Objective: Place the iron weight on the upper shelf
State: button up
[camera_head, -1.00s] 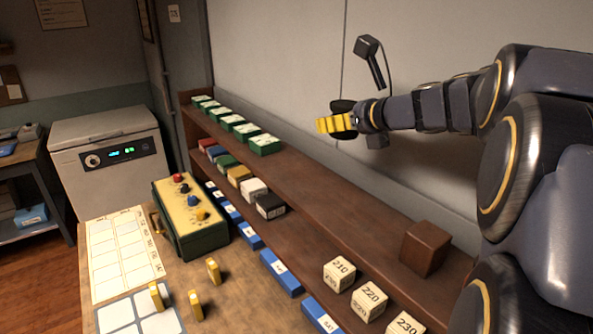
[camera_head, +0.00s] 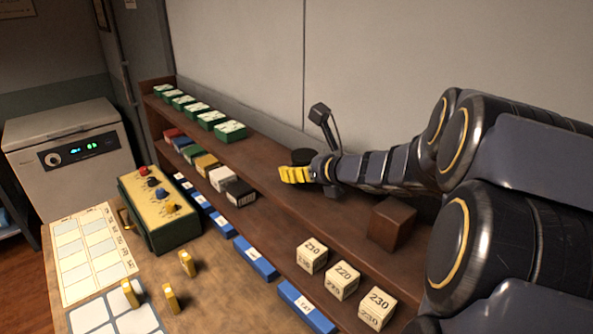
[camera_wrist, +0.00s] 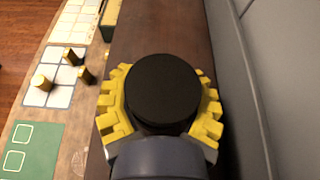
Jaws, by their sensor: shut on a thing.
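The iron weight (camera_wrist: 162,94) is a dark, flat-topped cylinder. It sits between the yellow fingers of my gripper (camera_wrist: 160,100), which is shut on it. In the head view the weight (camera_head: 304,155) shows as a black disc behind the yellow fingers of my gripper (camera_head: 296,174). The upper shelf (camera_head: 262,165) is a long brown wooden board along the wall. The weight is over or on this shelf, near its middle; its underside is hidden, so I cannot tell whether it touches the board.
Green-and-white boxes (camera_head: 230,131) line the shelf's far end. A brown wooden block (camera_head: 391,223) stands on it nearer me. A dark lamp-like fixture (camera_head: 320,114) is by the wall behind my gripper. Colored boxes and numbered cubes (camera_head: 343,280) are on the lower shelf.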

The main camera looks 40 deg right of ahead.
jog(key=shift+f, duration=0.45)
jog(key=o, duration=1.2)
jog(key=shift+f, duration=0.15)
jog(key=v, duration=0.7)
jog(key=shift+s+r, duration=0.25)
